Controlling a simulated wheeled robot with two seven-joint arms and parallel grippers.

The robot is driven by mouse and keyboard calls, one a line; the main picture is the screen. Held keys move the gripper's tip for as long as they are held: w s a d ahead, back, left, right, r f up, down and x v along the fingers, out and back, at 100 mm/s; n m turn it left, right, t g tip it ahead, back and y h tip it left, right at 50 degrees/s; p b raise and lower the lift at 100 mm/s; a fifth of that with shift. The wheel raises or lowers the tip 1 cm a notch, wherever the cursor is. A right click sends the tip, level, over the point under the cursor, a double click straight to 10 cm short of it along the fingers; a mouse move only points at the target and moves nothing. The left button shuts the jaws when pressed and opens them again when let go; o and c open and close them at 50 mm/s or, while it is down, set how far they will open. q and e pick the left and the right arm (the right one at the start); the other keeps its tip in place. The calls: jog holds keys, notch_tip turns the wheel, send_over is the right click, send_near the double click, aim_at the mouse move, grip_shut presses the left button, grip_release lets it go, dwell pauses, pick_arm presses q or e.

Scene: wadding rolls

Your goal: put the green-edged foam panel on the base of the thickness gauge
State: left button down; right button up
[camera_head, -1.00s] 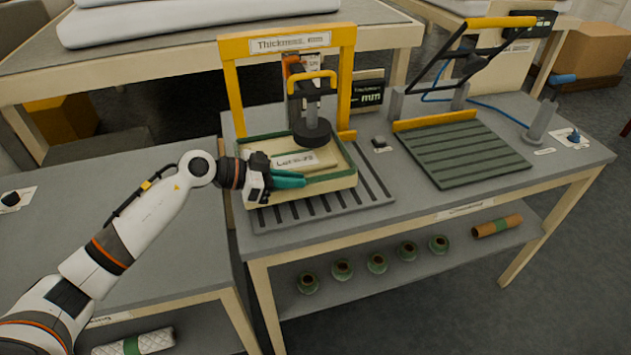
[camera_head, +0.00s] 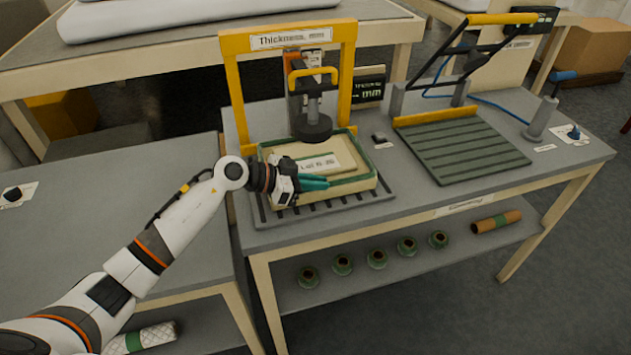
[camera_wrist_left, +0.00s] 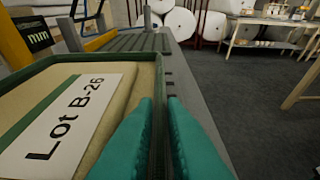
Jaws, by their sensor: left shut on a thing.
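The green-edged foam panel (camera_head: 349,173) is a cream slab with a green rim and a white label. In the left wrist view the panel (camera_wrist_left: 140,88) has a label reading Lot B-26. My left gripper (camera_head: 318,183) is shut on the panel's near side, its teal fingers together at the edge. The panel lies over the dark slotted base (camera_head: 383,193) of the yellow-framed thickness gauge (camera_head: 238,95), within the frame's width. I cannot tell whether it touches the base. The gauge's round black foot (camera_head: 312,129) is above the panel's far part. My right gripper is out of view.
A ribbed green plate (camera_head: 463,150) with a yellow back bar and black lever frame stands to the right. A small dark block (camera_head: 379,138) lies between the two devices. Several green rings (camera_head: 377,257) sit on the shelf below. The left table is mostly clear.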

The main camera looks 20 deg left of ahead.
pick_arm(q)
jog(key=c, duration=1.5)
grip_release()
jog(key=shift+f, duration=0.1)
jog(key=shift+a+r, duration=0.1)
jog(key=shift+r, duration=0.1)
jog(key=b+v, duration=0.1)
jog(key=v, duration=0.9)
jog(key=shift+s+a, duration=0.25)
jog(key=shift+s+a+r, duration=0.3)
jog(key=shift+s+a, duration=0.05)
jog(key=shift+a, duration=0.05)
